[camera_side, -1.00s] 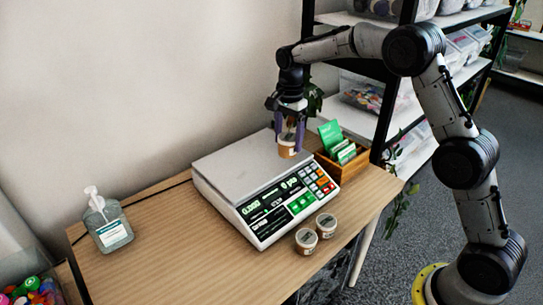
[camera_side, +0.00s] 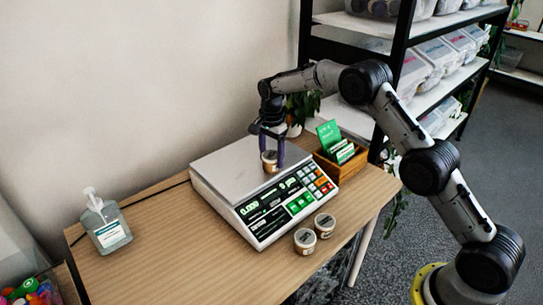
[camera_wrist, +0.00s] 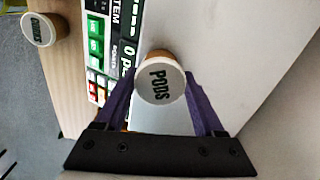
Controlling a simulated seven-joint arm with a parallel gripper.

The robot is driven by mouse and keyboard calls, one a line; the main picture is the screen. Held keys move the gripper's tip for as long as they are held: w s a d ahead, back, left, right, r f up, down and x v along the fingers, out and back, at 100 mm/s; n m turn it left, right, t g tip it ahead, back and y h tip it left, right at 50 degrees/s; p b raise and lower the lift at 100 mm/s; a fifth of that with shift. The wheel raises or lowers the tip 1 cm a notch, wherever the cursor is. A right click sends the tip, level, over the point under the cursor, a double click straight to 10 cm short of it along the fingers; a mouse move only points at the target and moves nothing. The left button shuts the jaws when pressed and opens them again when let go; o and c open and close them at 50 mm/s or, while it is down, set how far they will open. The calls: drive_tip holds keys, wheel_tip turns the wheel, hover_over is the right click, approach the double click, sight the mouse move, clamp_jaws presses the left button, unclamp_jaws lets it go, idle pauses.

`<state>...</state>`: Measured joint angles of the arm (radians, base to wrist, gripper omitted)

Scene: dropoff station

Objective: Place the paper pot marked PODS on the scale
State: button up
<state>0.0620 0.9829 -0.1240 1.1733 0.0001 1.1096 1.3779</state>
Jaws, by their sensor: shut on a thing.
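My gripper (camera_side: 270,160) is shut on a small paper pot (camera_side: 269,163) with a pale lid. In the wrist view the lid of this pot (camera_wrist: 160,80) reads PODS, and purple fingers flank it. The pot is upright over the right part of the plate of the white scale (camera_side: 225,172). It is at or just above the plate; I cannot tell if it touches. The scale's display appears to read 0.000. The scale (camera_wrist: 215,40) also shows under the pot in the wrist view.
Two similar pots, one at the front (camera_side: 305,241) and one beside it (camera_side: 325,225), stand on the wooden table (camera_side: 170,255) before the scale. A wooden box with green cards (camera_side: 341,160) stands close right of the scale. A sanitizer bottle (camera_side: 107,228) stands left.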

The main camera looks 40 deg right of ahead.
sight(272, 155)
drive_tip(key=shift+f, duration=0.1)
drive_tip(key=o, duration=1.5)
wheel_tip(272, 155, up, 13)
drive_tip(key=s+a+r+n+t, duration=0.1)
drive_tip(key=s+r+n, duration=0.3)
drive_tip(key=s+r, duration=0.45)
drive_tip(key=s+a+r+n+t, duration=0.15)
drive_tip(key=s+r+n, duration=0.3)
drive_tip(key=s, duration=0.65)
drive_tip(key=shift+s+a+f+n+t, duration=0.2)
drive_tip(key=shift+s+f+n+t, duration=0.65)
drive_tip(key=shift+s, duration=2.9)
drive_tip(key=shift+s+a+f+n+t, duration=0.2)
drive_tip(key=shift+s+f+n, duration=1.35)
drive_tip(key=shift+s, duration=2.2)
drive_tip(key=shift+s+a+f+n+t, duration=0.15)
drive_tip(key=shift+s+f+n+t, duration=0.95)
drive_tip(key=shift+s, duration=2.65)
